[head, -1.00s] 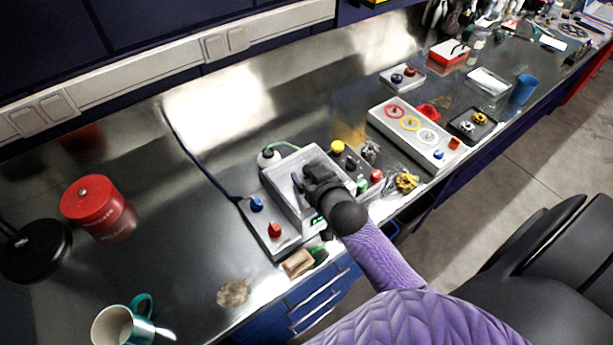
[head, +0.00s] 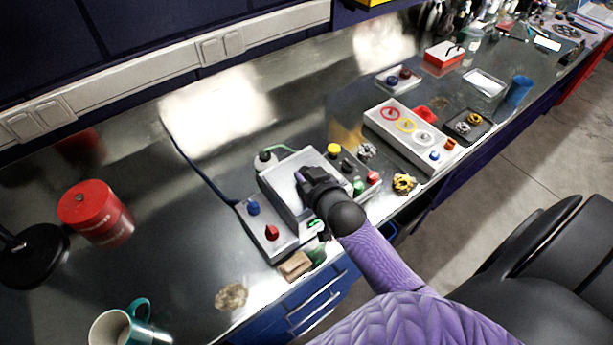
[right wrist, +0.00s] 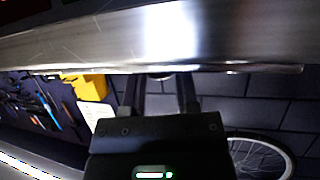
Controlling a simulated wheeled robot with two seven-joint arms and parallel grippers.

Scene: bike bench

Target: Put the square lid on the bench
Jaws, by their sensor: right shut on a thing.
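The square lid (head: 280,190) is a flat silver-grey plate in the middle of the head view, over a grey box with knobs near the bench's front edge. My right gripper (head: 312,180) is shut on it from above, near its right side. In the right wrist view the lid (right wrist: 150,35) spans the top as a broad metal edge, and the fingers (right wrist: 162,82) reach up to it. The exact grip point is hidden, and I cannot tell how high the lid is. The bench (head: 170,235) is a shiny metal top. My left gripper is not in view.
A blue knob (head: 253,208) and red knob (head: 272,233) sit left of the lid. A wooden block (head: 295,265) lies in front. A red can (head: 95,212) and teal mug (head: 130,325) stand left. Small parts and a control panel (head: 412,135) are right. Bench left of the box is mostly clear.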

